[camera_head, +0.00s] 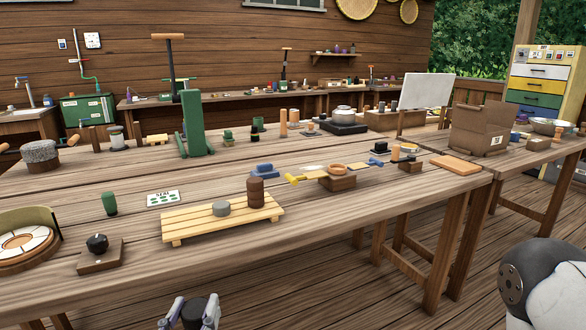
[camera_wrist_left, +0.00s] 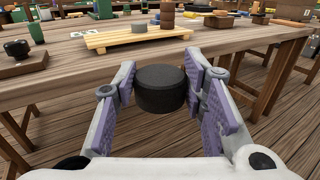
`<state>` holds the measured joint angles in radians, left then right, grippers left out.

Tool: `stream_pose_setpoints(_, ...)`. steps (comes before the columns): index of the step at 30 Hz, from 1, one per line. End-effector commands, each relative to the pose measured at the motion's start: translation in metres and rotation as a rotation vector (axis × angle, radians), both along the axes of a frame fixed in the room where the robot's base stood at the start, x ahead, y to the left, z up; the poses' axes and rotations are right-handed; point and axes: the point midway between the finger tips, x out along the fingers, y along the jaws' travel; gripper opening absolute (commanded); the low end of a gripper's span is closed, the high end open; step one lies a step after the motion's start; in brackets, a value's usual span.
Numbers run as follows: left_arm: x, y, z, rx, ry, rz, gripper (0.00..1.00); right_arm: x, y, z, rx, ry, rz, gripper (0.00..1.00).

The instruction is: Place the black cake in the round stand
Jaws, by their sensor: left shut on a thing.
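The black cake (camera_wrist_left: 160,88), a short dark cylinder, is between the fingers of my left gripper (camera_wrist_left: 161,85) in the left wrist view. My left gripper (camera_head: 193,312) shows at the bottom edge of the head view, shut on the cake (camera_head: 194,309), in front of the table's near edge. A round stand-like piece (camera_head: 22,241) with pale segments, a brown centre and a curved tan back wall sits at the table's left end; the picture edge cuts it off. My right gripper is not in view.
A wooden block with a black knob (camera_head: 98,244) sits right of the round piece. A yellow slatted rack (camera_head: 183,227) carries a grey disc (camera_head: 221,208) and a brown stacked cylinder (camera_head: 255,192). A green cylinder (camera_head: 110,204) stands behind. The table's near edge has bare wood.

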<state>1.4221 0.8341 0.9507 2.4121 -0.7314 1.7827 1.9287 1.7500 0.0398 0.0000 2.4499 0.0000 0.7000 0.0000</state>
Motion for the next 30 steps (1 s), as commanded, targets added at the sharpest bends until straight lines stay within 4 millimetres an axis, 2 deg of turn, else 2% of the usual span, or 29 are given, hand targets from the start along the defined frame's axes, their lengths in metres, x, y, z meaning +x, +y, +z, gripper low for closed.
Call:
stream_pose_setpoints(4,0.001,0.0,0.001,0.002,-0.004,0.001,0.1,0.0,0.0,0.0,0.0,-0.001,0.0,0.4)
stream_pose_setpoints(7,0.019,0.008,0.007,0.004,-0.01,0.015,0.1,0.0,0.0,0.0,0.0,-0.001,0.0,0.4)
stream_pose_setpoints(11,0.064,0.031,0.025,0.005,-0.016,0.062,0.1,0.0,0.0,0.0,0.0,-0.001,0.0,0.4)
stream_pose_setpoints(15,0.115,0.069,0.06,0.001,-0.016,0.141,0.1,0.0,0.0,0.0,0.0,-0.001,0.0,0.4)
stream_pose_setpoints(19,0.148,0.102,0.096,-0.001,-0.011,0.209,0.1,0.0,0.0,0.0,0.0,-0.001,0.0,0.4)
stream_pose_setpoints(21,0.158,0.114,0.109,0.0,-0.007,0.23,0.1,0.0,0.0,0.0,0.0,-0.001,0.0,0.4)
stream_pose_setpoints(24,0.164,0.123,0.119,0.0,-0.002,0.247,0.1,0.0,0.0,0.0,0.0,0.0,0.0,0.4)
stream_pose_setpoints(30,0.165,0.124,0.12,0.001,0.0,0.249,0.1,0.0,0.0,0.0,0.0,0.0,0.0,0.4)
